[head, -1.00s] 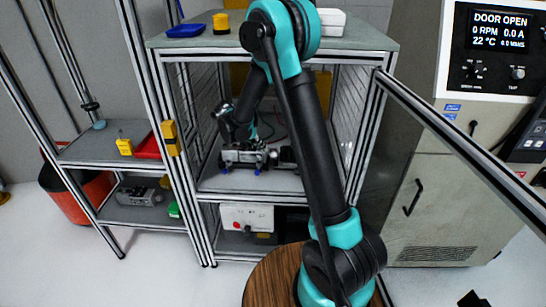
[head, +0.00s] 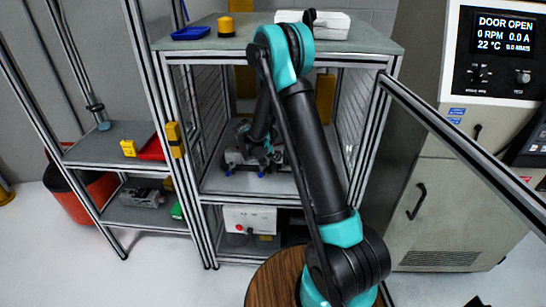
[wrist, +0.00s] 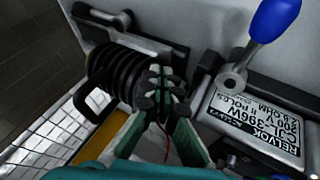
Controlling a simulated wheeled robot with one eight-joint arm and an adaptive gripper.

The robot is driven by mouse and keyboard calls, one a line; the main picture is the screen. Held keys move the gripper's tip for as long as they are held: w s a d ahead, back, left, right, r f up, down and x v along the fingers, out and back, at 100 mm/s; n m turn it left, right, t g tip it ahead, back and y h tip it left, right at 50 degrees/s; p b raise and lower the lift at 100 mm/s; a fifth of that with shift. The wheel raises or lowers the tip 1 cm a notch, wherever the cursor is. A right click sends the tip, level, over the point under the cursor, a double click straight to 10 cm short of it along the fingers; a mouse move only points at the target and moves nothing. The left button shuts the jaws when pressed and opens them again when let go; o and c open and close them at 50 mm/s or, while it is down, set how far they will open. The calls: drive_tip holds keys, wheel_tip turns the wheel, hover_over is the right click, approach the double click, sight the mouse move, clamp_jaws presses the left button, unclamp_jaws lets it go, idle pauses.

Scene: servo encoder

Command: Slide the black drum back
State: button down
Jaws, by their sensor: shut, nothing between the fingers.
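The black drum (wrist: 125,72), a ribbed dark cylinder, is at the upper left of the wrist view, beside a motor with a printed label (wrist: 255,125). My gripper (wrist: 158,80), with green fingers and dark pads, is shut and empty. Its tips overlap the right end of the drum in the picture; I cannot tell whether they touch it. In the head view the motor rig (head: 240,160) sits on the shelf inside the open enclosure. My arm covers its right part, and the drum cannot be made out there.
A blue-knobbed lever (wrist: 262,35) rises right of the drum. Mesh (wrist: 45,140) and a yellow strip (wrist: 105,135) lie at lower left. Enclosure posts (head: 375,125) flank my arm. The control panel (head: 500,45) reads DOOR OPEN and 0 RPM.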

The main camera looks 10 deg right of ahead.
drive_tip(key=shift+d+f, duration=0.15)
drive_tip(key=d, duration=0.2)
drive_tip(key=s+d, duration=0.1)
drive_tip(key=d, duration=0.2)
drive_tip(key=shift+d, duration=0.25)
